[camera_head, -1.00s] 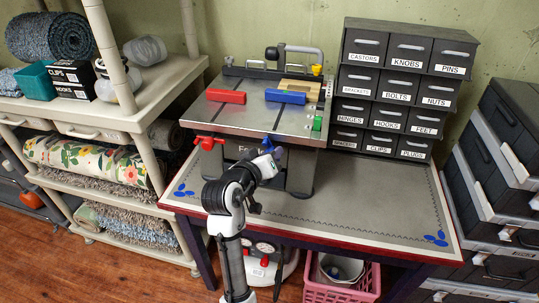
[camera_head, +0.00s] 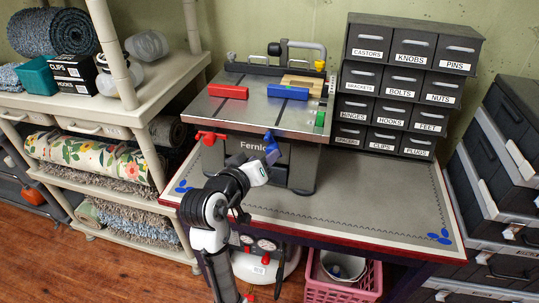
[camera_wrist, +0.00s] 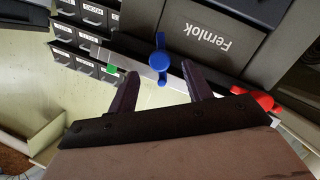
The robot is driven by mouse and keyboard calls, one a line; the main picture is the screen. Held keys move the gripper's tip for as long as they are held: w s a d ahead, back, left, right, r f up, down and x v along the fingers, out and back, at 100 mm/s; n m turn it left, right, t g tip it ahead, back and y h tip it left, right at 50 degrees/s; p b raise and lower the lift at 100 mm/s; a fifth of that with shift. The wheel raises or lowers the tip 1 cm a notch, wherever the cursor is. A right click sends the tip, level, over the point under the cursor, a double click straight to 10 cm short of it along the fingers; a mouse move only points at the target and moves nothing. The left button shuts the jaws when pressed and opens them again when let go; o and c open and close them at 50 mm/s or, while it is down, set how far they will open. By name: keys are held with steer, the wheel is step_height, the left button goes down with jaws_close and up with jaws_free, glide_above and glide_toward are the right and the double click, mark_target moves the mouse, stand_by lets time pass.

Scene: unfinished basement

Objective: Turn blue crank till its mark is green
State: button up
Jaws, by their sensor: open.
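The blue crank (camera_head: 269,137) is on the front of the machine marked "Fernlok" (camera_head: 246,108), below its metal top. In the wrist view the blue crank (camera_wrist: 159,60) shows a round knob end and a short arm. My gripper (camera_wrist: 160,71) is open, its two dark fingers on either side of the knob end in the picture; contact cannot be told. In the head view my gripper (camera_head: 272,151) is just below the crank and partly hides it. A small green piece (camera_head: 320,118) is at the top's right edge. I cannot tell which mark belongs to the crank.
A red crank (camera_head: 209,137) is left of the blue one. A red bar (camera_head: 228,91) and a blue bar (camera_head: 288,93) lie on the metal top. Labelled drawers (camera_head: 400,90) stand to the right. The workbench (camera_head: 370,205) is clear at front right.

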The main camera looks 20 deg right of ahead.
steer(key=p+v, duration=0.8)
steer(key=p, duration=0.1)
steer(key=shift+p, duration=0.3)
stand_by(0.9)
